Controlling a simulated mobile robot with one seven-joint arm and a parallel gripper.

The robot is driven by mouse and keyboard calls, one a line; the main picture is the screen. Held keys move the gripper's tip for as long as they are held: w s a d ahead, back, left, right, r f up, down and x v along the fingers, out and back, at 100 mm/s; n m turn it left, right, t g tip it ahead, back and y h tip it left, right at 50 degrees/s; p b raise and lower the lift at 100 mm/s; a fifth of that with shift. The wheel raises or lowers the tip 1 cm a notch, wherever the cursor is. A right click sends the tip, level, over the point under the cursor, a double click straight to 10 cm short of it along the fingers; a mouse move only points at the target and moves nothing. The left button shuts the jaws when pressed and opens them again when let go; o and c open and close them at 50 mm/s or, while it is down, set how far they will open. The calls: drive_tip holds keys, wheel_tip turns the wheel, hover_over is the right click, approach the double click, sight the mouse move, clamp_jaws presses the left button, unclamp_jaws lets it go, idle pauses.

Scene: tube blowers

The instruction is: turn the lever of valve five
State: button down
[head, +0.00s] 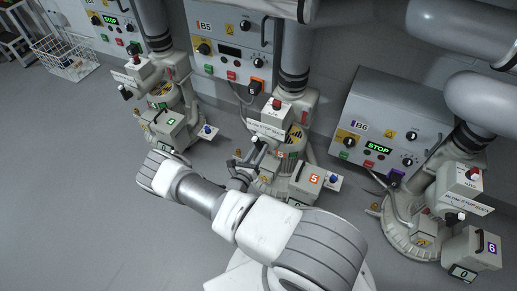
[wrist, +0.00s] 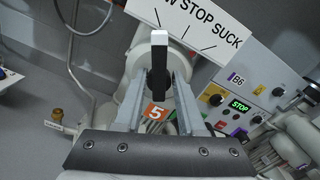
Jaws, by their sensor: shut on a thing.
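Valve five's lever (wrist: 159,60) is a narrow bar, white at the end and black along its length, in the upper middle of the wrist view. My gripper (wrist: 160,78) is shut on it, one finger on each side. A white plate (wrist: 200,25) reading STOP and SUCK, its first word cut off, lies above the lever with tick marks. An orange label 5 (wrist: 155,112) shows between the fingers. In the head view, my gripper (head: 253,160) is at the front of the valve five unit (head: 265,130), where the lever is too small to make out.
Control box B5 (head: 228,45) stands behind, its display dark. Box B6 (head: 375,130) at the right shows a green STOP. Similar blower units stand left (head: 165,110) and right (head: 425,215). A wire basket (head: 65,58) is at the back left. Grey floor at the left is clear.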

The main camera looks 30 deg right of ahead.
drive_tip(key=shift+s+d+f+m+p, duration=0.15)
drive_tip(key=shift+m+p, duration=0.15)
drive_tip(key=shift+m, duration=0.75)
drive_tip(key=shift+s+a+r+m+p, duration=0.1)
drive_tip(key=shift+m+p, duration=0.2)
drive_tip(key=shift+m, duration=0.75)
drive_tip(key=shift+f, duration=0.15)
drive_tip(key=c, duration=0.8)
unclamp_jaws()
drive_tip(key=p+v, duration=0.3)
drive_tip(key=v, duration=1.4)
drive_tip(key=shift+s+m, duration=0.1)
drive_tip(key=shift+m, duration=0.2)
